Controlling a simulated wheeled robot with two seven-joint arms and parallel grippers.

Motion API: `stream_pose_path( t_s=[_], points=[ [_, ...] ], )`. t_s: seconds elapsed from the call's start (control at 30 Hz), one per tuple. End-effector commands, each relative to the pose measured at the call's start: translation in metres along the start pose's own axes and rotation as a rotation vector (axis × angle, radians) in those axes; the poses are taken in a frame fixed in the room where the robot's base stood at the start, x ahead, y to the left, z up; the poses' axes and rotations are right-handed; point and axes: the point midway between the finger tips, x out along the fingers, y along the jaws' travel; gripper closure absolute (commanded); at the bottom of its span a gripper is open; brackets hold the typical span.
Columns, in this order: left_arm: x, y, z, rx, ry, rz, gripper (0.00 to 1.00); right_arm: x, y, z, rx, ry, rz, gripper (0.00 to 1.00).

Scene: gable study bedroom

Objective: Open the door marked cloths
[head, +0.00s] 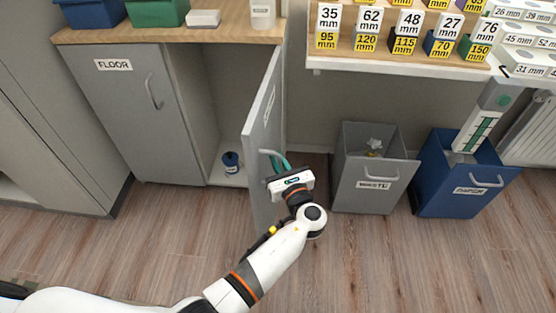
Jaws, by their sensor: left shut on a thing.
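The grey cabinet door (262,140) stands swung well out from the cabinet, seen nearly edge-on. A label sits on its outer face, too slanted to read. To its left is a shut door marked FLOOR (112,100). My left gripper (275,163) is shut on the open door's handle, on the outer face. The gripper body partly hides the grip. The open compartment (206,110) shows a dark blue can (231,162) on its bottom. My right gripper is not in view.
A grey bin (357,188) and a blue PAPER bin (440,198) stand right of the door. Above them is a shelf (400,62) with labelled boxes. Blue and green boxes stand on the cabinet top (190,36). The wooden floor (150,240) in front is clear.

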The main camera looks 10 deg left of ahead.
Motion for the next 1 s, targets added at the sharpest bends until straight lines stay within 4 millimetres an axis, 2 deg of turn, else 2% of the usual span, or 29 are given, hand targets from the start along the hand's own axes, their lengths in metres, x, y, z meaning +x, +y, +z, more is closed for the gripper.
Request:
stream_pose_path(
  t_s=[0.03, 0.47, 0.5, 0.53, 1.0],
  points=[
    [-0.0054, -0.0008, 0.0075, 0.007, -0.014, -0.008, 1.0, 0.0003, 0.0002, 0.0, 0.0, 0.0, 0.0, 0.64],
    [-0.0055, -0.0003, 0.0077, 0.006, -0.016, -0.017, 1.0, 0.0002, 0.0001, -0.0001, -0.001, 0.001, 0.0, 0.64],
    [-0.0055, -0.0003, 0.0077, 0.005, -0.016, -0.017, 0.85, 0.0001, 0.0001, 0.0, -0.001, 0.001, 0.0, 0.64],
    [-0.0053, -0.0004, 0.0077, 0.005, -0.016, -0.017, 0.8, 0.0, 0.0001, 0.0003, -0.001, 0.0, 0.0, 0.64],
    [0.0002, -0.0019, 0.0033, 0.003, -0.008, -0.017, 0.8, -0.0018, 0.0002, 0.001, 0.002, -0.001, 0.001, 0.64]
  ],
)
